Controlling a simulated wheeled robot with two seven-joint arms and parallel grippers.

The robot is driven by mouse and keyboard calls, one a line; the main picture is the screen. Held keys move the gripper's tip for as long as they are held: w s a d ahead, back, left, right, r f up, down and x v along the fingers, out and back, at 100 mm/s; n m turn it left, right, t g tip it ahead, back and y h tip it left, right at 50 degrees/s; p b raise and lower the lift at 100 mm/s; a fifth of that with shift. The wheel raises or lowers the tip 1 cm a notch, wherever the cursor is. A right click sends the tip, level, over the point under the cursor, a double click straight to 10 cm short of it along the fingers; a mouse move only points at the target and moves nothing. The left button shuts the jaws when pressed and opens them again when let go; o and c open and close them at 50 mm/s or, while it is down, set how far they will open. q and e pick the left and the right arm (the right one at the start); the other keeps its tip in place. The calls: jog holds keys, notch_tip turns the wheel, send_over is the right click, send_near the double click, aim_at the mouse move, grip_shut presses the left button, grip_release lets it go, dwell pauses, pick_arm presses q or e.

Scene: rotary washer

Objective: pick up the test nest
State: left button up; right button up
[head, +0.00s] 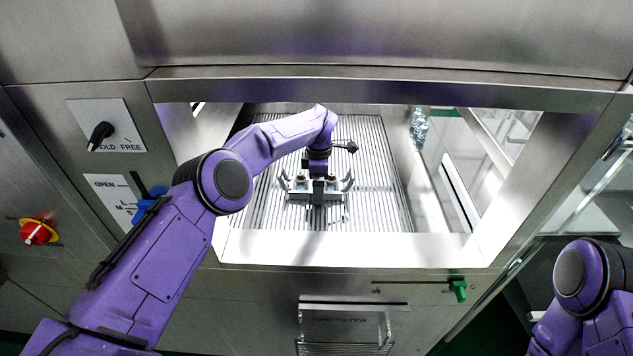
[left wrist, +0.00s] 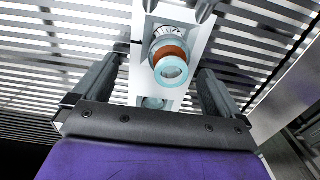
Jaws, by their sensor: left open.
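The test nest, by its look a pale plate with round fittings, lies on the ribbed rack inside the washer opening. In the left wrist view the plate (left wrist: 189,50) runs between my fingers and carries a cylinder with a teal rim and orange-brown ring (left wrist: 172,66). A second teal fitting sits lower, partly hidden. In the head view the nest is small and largely covered by my left gripper (head: 317,183). That gripper is open, above the rack, with one finger on each side of the plate. I cannot tell whether they touch. My right gripper is out of view.
The ribbed rack (head: 379,160) is otherwise mostly bare. A metal front sill (head: 350,248) and top frame (head: 390,86) bound the opening. A clear bottle-like item (head: 419,127) stands at right. A black knob (head: 101,134), red knob (head: 37,232) and green latch (head: 458,290) protrude.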

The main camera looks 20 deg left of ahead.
pick_arm(q)
jog(key=c, duration=1.3)
jog(key=shift+o, duration=0.2)
